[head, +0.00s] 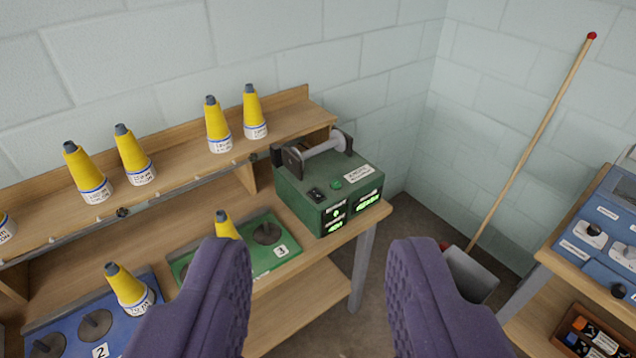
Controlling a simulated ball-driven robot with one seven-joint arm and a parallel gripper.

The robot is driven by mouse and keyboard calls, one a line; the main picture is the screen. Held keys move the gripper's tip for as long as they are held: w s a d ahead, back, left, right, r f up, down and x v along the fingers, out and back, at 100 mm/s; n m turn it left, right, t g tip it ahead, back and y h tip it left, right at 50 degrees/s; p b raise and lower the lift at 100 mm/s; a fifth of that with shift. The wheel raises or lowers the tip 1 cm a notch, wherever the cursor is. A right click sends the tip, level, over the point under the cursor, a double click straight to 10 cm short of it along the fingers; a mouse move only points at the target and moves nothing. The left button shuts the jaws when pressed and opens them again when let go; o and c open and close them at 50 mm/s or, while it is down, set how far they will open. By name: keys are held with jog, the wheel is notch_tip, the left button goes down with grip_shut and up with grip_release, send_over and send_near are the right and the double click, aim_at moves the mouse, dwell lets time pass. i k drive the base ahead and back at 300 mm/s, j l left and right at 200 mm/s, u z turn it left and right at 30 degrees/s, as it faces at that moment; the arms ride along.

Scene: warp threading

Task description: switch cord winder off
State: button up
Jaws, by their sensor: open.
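The cord winder (325,190) is a dark green box with a metal spool on top, standing on the right end of the wooden bench. A black rocker switch (315,195) and a round green button (336,184) sit on its top face. Its front displays (335,213) glow green. My gripper (318,265) is open and empty, its two purple fingers in the foreground, apart from the winder and lower in the picture. The rocker's position is too small to tell.
Yellow cones (217,124) stand on the shelf (190,135) left of the winder. A green board (285,247) and a blue board (60,325) lie on the bench. At right are a dustpan with a long wooden handle (530,140) and a blue panel (600,225) on another table.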

aim_at(317, 195)
jog(key=i+z, duration=0.15)
jog(key=i, duration=0.4)
jog(key=i+j+z, duration=0.1)
jog(key=i, duration=0.4)
jog(key=i+j+z, duration=0.15)
jog(key=i, duration=0.35)
jog(key=i+j+z, duration=0.1)
jog(key=i+j, duration=0.15)
jog(key=i, duration=0.3)
